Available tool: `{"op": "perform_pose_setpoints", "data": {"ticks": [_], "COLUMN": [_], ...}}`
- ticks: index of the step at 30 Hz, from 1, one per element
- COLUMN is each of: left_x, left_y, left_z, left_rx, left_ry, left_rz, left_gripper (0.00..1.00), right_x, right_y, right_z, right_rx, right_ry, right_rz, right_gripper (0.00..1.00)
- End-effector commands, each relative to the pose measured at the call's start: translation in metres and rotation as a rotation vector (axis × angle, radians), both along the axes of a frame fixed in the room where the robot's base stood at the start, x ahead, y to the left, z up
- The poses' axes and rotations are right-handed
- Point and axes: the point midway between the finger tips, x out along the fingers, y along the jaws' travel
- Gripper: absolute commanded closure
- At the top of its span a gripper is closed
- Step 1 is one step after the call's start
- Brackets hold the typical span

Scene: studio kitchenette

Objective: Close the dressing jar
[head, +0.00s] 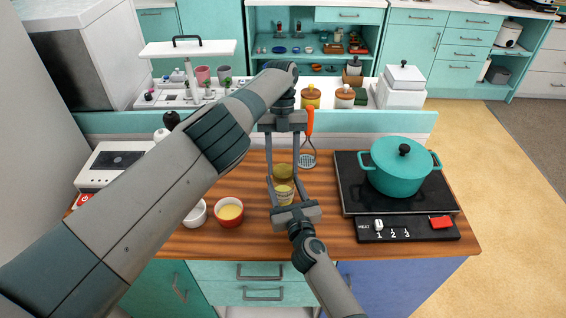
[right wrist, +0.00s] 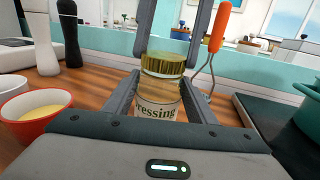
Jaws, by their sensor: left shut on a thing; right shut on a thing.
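The dressing jar (head: 284,194) stands upright near the middle of the wooden counter; its label shows in the right wrist view (right wrist: 157,110). My right gripper (head: 285,184) is shut on the jar's body from the front, a finger on each side. The gold-green lid (head: 283,171) is at the top of the jar, and also shows in the right wrist view (right wrist: 166,63). My left gripper (head: 283,164) points down from above and is shut on the lid. The lid is in line with the jar's mouth; I cannot tell whether it is fully seated.
A red bowl of yellow sauce (head: 229,212) and a white bowl (head: 196,214) stand left of the jar. A teal pot (head: 402,166) sits on the black hob (head: 348,190) at right. An orange-handled masher (head: 309,123) is behind the jar. Free counter lies between jar and hob.

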Motion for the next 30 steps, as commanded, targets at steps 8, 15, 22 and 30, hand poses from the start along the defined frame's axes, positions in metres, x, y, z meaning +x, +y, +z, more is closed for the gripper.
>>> {"op": "perform_pose_setpoints", "data": {"ticks": [8, 15, 22, 30], "left_x": [0.001, 0.000, 0.000, 0.000], "left_y": [0.001, 0.000, -0.001, 0.000], "left_z": [0.001, 0.000, 0.003, 0.026], "left_rx": [0.000, 0.000, -0.002, -0.002], "left_ry": [-0.003, 0.000, 0.001, 0.000], "left_rz": [-0.002, -0.003, -0.004, -0.004], "left_gripper": [0.76, 0.36, 0.36, 0.36], "right_x": [-0.001, 0.000, 0.000, 0.000], "right_y": [0.000, 0.000, -0.001, -0.001], "right_z": [-0.001, -0.001, -0.001, -0.001], "right_rx": [-0.001, -0.001, -0.001, -0.001], "right_ry": [0.002, 0.002, 0.002, 0.002], "right_rz": [0.001, -0.001, -0.002, -0.003], "right_gripper": [1.00, 1.00, 1.00, 1.00]}}
